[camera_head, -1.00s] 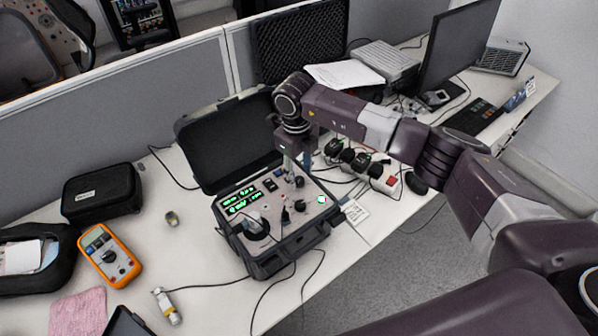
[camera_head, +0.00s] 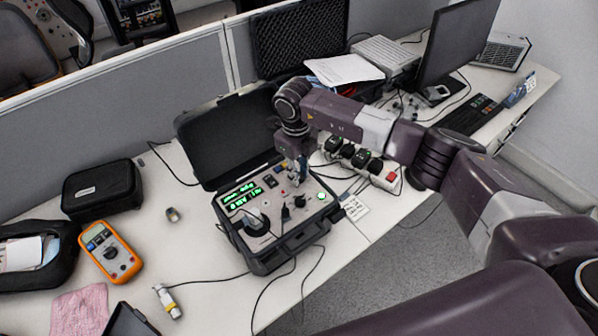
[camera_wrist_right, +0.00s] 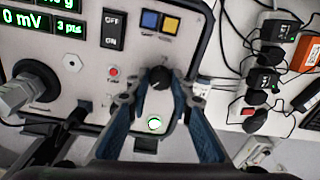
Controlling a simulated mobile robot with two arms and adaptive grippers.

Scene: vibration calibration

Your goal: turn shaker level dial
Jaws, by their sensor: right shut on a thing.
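The shaker control unit (camera_head: 262,252) is an open black case with a grey panel, lit green displays (camera_head: 243,198) and several knobs. My right gripper (camera_head: 302,178) reaches down onto the panel's back right part. In the right wrist view, the blue-sided fingers of my right gripper (camera_wrist_right: 159,84) close around a small round black dial (camera_wrist_right: 159,75), one finger on each side. The head view mostly hides this dial behind the gripper. My left gripper is not in view.
The raised case lid (camera_head: 228,140) stands behind the panel. A power strip with plugs (camera_head: 380,178) and cables lies right of the case. An orange multimeter (camera_head: 110,252) and a black pouch (camera_head: 102,190) lie left. Some table between pouch and case is clear.

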